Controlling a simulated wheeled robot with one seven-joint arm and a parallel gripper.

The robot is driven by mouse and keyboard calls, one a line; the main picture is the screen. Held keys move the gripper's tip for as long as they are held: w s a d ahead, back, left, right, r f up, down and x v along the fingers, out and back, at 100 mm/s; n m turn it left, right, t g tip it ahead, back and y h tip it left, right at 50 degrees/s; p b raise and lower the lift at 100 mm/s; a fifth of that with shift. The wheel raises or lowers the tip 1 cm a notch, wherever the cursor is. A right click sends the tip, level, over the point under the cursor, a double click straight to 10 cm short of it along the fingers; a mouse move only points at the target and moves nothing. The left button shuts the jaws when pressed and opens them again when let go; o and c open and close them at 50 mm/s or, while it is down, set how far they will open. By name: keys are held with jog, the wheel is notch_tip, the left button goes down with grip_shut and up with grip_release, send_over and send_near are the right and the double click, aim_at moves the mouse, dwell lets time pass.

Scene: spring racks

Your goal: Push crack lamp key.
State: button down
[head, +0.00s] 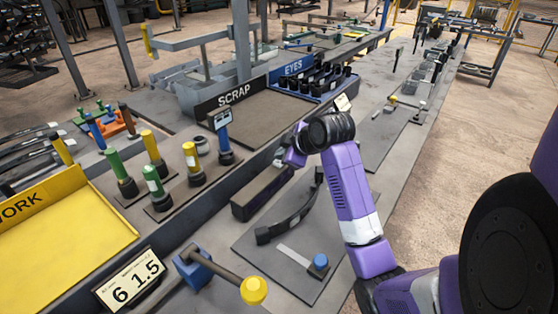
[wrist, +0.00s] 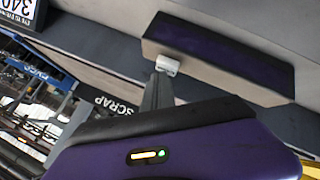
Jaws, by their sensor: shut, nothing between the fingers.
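A long dark box, which looks like the crack lamp (head: 262,190), lies on the bench left of my forearm. In the wrist view the box (wrist: 222,60) shows a dark purple face above a lighter grey-brown side. My gripper (wrist: 167,66) is shut and empty, its pale tip at the near end of the box. I cannot tell whether the tip touches the box. I cannot make out a separate key; the tip may cover it. In the head view my purple hand is above the box's far end, and its fingertips are hard to see.
A curved dark bar (head: 290,218) and a blue-capped piece (head: 319,264) lie on a mat beside the box. A yellow-knobbed lever (head: 253,290) stands in front. The SCRAP bin (head: 262,122) and EYES tray (head: 311,83) are behind. Coloured-handled tools stand to the left.

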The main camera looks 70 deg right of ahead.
jog(key=shift+f, duration=0.15)
dwell(0.3)
jog(key=shift+r+p, duration=0.5)
jog(key=shift+r, duration=0.05)
notch_tip(320, 180, up, 6)
jog(key=p, duration=0.5)
dwell(0.6)
